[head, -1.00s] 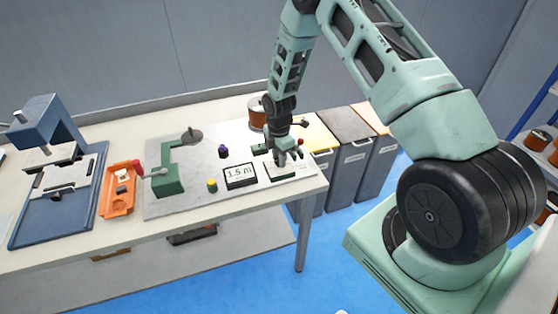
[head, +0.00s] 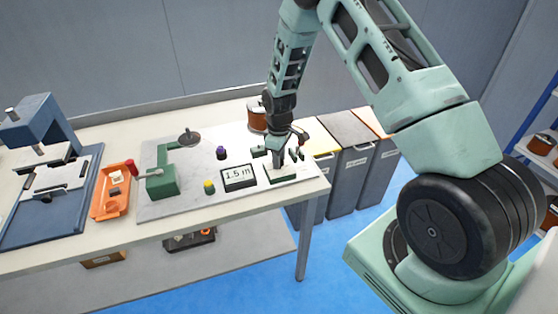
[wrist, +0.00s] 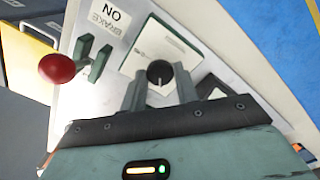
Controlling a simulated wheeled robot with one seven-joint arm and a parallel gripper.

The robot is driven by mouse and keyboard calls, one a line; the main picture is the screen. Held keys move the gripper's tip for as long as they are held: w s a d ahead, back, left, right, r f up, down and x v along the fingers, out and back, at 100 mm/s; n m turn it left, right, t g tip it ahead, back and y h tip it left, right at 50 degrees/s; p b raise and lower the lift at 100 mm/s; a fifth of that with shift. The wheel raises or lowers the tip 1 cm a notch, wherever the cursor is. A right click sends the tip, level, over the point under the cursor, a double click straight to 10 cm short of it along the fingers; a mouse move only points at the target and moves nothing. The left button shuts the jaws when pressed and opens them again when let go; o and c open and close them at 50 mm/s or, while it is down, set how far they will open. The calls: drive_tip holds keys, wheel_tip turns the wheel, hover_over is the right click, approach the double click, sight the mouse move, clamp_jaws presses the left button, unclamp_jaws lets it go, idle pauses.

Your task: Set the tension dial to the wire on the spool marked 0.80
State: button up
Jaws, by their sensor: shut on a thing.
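The tension dial has a black knob (wrist: 160,72) with a pale pointer line, on a white plate (wrist: 150,45) with a dark green edge. Its scale marks are too small to read. In the wrist view my gripper (wrist: 160,82) has one finger on each side of the knob and is shut on it. In the head view my gripper (head: 281,168) reaches down to the dial plate (head: 297,172) at the bench's right end, hiding the knob. A copper-coloured spool (head: 256,116) stands behind my arm; I cannot read a mark on it.
A red-balled brake lever (wrist: 57,68) stands close to the dial, by a label reading "BRAKE ON" (wrist: 108,14). A display (head: 239,177) reads 1.5 m. A green winder (head: 161,183), an orange tray (head: 111,205) and grey bins (head: 350,165) are nearby. More spools (head: 541,143) sit on the right shelf.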

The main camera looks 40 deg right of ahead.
drive_tip(key=m+b, duration=0.1)
drive_tip(key=m, duration=0.2)
drive_tip(key=shift+m, duration=0.3)
drive_tip(key=m, duration=0.3)
drive_tip(key=shift+m+b, duration=0.3)
drive_tip(key=m, duration=1.2)
drive_tip(key=shift+r, duration=0.1)
drive_tip(key=m+p, duration=0.1)
drive_tip(key=m, duration=0.4)
drive_tip(key=shift+w, duration=0.1)
drive_tip(key=shift+p, duration=0.3)
drive_tip(key=o, duration=1)
drive_tip(key=shift+c, duration=0.2)
